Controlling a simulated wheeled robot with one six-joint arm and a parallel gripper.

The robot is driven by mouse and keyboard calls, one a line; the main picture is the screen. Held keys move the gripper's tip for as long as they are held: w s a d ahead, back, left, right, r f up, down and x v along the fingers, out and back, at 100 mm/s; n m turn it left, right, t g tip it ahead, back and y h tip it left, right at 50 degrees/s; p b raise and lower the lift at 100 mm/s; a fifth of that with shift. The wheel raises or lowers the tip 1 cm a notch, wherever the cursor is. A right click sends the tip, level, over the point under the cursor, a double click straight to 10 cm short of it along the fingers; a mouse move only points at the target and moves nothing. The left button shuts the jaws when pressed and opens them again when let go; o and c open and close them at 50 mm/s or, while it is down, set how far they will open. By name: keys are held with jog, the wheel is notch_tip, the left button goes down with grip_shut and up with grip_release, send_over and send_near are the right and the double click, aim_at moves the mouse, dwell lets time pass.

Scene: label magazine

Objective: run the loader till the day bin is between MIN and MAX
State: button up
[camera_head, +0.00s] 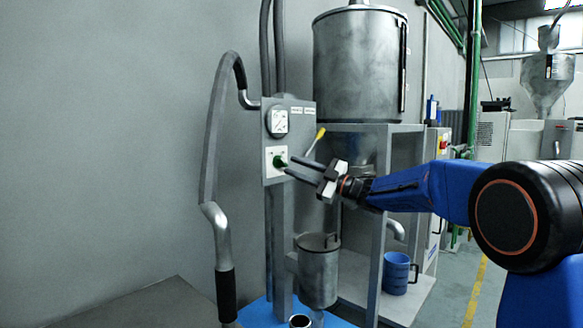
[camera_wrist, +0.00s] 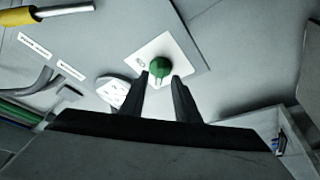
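A green knob (camera_head: 280,162) sits on a white plate on the grey control panel (camera_head: 300,140). In the wrist view the knob (camera_wrist: 160,66) shows between and just beyond my fingertips. My gripper (camera_head: 289,166) is open, its two fingers (camera_wrist: 160,80) pointing at the panel with a gap on each side of the knob. I cannot tell whether a finger touches it. A large metal drum (camera_head: 355,65), which looks like the day bin, stands right of the panel with a dark vertical strip (camera_head: 403,68) on its side. MIN and MAX marks and the fill level cannot be read.
A round gauge (camera_head: 277,121) is above the knob. A yellow-handled lever (camera_head: 318,136) sticks out close above my gripper. A lidded metal canister (camera_head: 318,275) stands below. A thick hose (camera_head: 212,140) hangs at the left. A blue mug (camera_head: 396,274) stands on the lower shelf.

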jog(key=v, duration=1.5)
jog(key=shift+d, duration=0.1)
